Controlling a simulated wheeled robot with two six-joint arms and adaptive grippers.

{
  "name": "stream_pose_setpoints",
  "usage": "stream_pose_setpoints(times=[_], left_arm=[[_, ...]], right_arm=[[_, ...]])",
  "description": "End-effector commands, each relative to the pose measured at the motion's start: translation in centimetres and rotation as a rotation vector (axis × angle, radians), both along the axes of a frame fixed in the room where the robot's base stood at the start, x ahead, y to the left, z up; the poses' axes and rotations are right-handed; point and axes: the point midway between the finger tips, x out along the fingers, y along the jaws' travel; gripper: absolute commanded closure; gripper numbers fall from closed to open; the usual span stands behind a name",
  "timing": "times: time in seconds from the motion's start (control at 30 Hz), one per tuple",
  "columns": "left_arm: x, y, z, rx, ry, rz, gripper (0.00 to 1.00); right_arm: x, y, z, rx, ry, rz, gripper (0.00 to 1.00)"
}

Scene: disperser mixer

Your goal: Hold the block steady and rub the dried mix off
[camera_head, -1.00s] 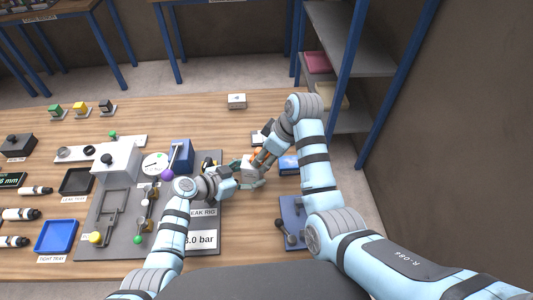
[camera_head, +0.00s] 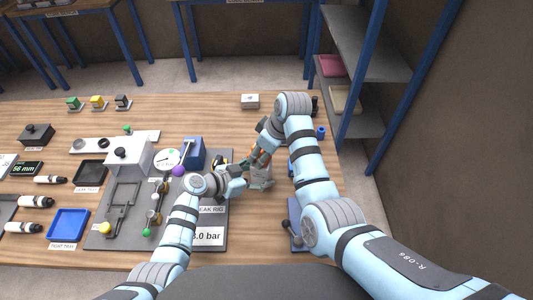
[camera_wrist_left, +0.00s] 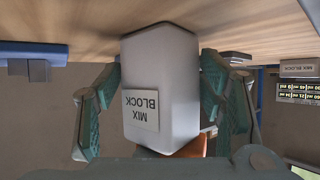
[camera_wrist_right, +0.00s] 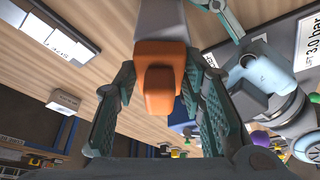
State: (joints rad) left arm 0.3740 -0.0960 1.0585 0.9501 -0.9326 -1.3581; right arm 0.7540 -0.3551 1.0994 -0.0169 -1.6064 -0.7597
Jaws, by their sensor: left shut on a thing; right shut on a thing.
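The mix block (camera_wrist_left: 150,75) is a pale grey block with a "MIX BLOCK" label, upside down in the left wrist view. My left gripper (camera_wrist_left: 162,72) is shut on it from both sides. In the head view the block (camera_head: 261,171) is right of the leak rig, with my left gripper (camera_head: 250,184) around it. My right gripper (camera_wrist_right: 155,85) is shut on an orange tool (camera_wrist_right: 160,62). The tool's far end meets or overlaps the grey block in the right wrist view; contact is unclear. My right gripper (camera_head: 259,155) is just above the block in the head view. No dried mix is discernible.
The leak rig board (camera_head: 100,238), with a purple-knobbed lever (camera_head: 178,170), lies left of the block. A blue stand (camera_head: 297,235) is partly behind my right arm. A small white box (camera_head: 250,101) stands at the back. Table between block and back is mostly clear.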

Motion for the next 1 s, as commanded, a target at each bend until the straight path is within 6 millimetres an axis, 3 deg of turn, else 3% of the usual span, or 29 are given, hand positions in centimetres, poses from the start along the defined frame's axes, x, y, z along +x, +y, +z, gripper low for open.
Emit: stream_pose_setpoints(times=[0.03,0.07,0.73,1.0], left_arm=[[-0.3,-0.5,0.0,-0.011,0.003,-0.011,0.65],[-0.3,-0.5,0.1,-0.011,0.004,-0.012,0.65],[-0.3,-0.3,-0.2,-0.004,0.007,-0.008,0.65],[-0.3,-0.3,-0.2,-0.003,0.008,-0.008,0.65]], right_arm=[[-0.6,2.4,0.5,0.031,0.002,0.028,1.00],[-0.7,2.3,0.5,0.031,0.002,0.028,1.00],[-2.1,-3.7,0.3,0.029,0.003,0.024,1.00],[-2.1,-4.1,0.3,0.029,0.002,0.024,1.00]])
